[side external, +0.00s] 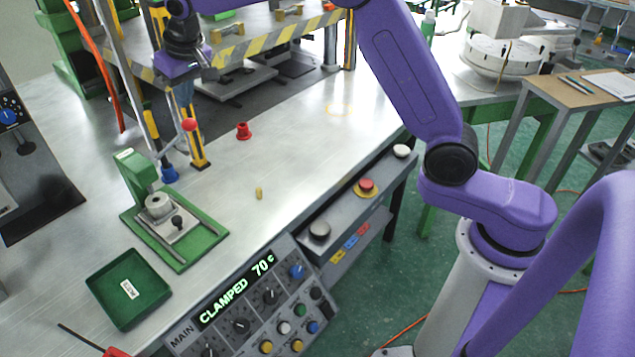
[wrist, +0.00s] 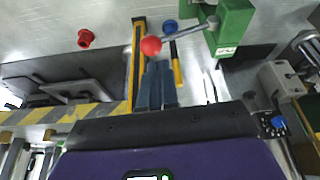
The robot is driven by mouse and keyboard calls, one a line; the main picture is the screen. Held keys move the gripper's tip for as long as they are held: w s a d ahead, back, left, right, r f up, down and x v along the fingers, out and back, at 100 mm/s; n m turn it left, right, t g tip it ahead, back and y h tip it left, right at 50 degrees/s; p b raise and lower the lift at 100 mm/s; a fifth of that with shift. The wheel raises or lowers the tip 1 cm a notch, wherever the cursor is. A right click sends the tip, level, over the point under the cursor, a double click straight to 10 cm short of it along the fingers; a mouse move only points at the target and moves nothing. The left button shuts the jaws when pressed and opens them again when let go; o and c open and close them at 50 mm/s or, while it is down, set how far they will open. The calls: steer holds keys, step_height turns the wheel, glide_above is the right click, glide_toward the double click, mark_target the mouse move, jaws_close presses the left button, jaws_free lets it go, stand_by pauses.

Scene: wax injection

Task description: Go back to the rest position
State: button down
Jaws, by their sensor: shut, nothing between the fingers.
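My gripper (side external: 184,98) hangs at the upper left in the side view, pointing down beside the yellow-and-black striped post (side external: 190,135). Its two dark fingers (wrist: 156,75) are together and empty in the wrist view. A lever with a red ball (side external: 189,124) is just below the gripper in the side view; the red ball also shows beyond the fingertips in the wrist view (wrist: 151,45). I cannot tell whether the fingers touch the lever. The green clamp fixture (side external: 140,183) with a round metal part stands on the bench at left.
A red cup-like piece (side external: 243,130) and a small yellow piece (side external: 259,193) stand on the metal bench (side external: 320,130). A green tray (side external: 154,294) holds a white label. The control panel (side external: 250,310) reads "CLAMPED 70 c". A hazard-striped platform (side external: 265,42) lies behind my gripper.

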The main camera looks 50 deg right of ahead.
steer(key=s+n+g, duration=0.2)
steer(key=s+n, duration=0.4)
steer(key=s, duration=1.6)
steer(key=s+d+f+n, duration=0.1)
steer(key=s+d+n, duration=0.1)
steer(key=s+d, duration=0.2)
steer(key=s+d+f+n+g, duration=0.1)
steer(key=s+d, duration=0.3)
steer(key=s, duration=0.7)
steer(key=s+d+f+n+g, duration=0.1)
steer(key=s+d+f+n, duration=0.1)
steer(key=s, duration=0.6)
steer(key=d+f, duration=0.1)
steer(key=d, duration=0.1)
steer(key=shift+s+d+f+n, duration=0.25)
steer(key=shift+d+n, duration=0.05)
steer(key=shift+d, duration=0.1)
